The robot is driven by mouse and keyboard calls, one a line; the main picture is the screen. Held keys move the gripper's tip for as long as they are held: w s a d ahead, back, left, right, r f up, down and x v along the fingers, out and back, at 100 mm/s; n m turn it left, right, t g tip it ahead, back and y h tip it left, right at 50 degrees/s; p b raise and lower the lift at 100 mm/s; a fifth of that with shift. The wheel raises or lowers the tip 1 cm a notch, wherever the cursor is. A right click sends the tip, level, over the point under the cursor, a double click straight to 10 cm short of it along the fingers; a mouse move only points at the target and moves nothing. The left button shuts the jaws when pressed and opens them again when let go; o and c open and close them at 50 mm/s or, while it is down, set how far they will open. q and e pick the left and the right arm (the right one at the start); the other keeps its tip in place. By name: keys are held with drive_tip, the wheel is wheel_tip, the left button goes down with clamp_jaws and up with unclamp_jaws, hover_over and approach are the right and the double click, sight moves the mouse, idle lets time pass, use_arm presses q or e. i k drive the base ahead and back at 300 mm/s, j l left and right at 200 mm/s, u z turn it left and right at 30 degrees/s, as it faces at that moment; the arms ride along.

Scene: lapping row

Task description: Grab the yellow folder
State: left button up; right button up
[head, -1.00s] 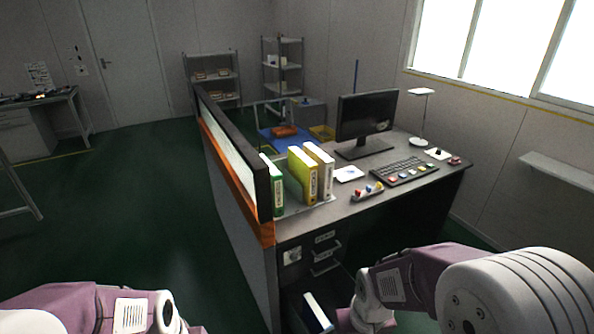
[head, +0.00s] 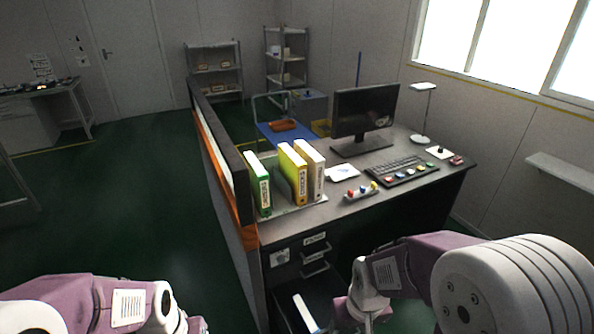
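The yellow folder (head: 294,174) stands upright on the near left part of the desk, between a green folder (head: 258,184) on its left and a white folder (head: 311,168) on its right. It is apart from both grippers. My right gripper (head: 358,322) is low in front of the desk, below the desktop, and its fingertips are not clearly shown. My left arm comes in at the bottom left, and its gripper is out of the picture.
The desk (head: 345,208) also bears a monitor (head: 363,112), a keyboard (head: 397,169) and a lamp (head: 421,112). A divider panel (head: 214,142) runs along its left side. An open drawer with a folder (head: 305,312) is below. Green floor is clear at left.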

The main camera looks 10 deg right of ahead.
sight(295, 169)
drive_tip(key=i+l+u, duration=0.1)
drive_tip(key=i+l, duration=0.15)
drive_tip(key=l, duration=0.4)
drive_tip(key=i+l+u, duration=0.15)
drive_tip(key=l, duration=0.55)
drive_tip(key=i+l+u, duration=0.1)
drive_tip(key=l, duration=0.55)
drive_tip(key=i+l+u, duration=0.15)
drive_tip(key=l, duration=0.6)
drive_tip(key=i+l+u, duration=0.1)
drive_tip(key=l, duration=0.6)
drive_tip(key=i+l+u, duration=0.15)
drive_tip(key=l, duration=0.6)
drive_tip(key=i, duration=0.45)
drive_tip(key=l, duration=0.1)
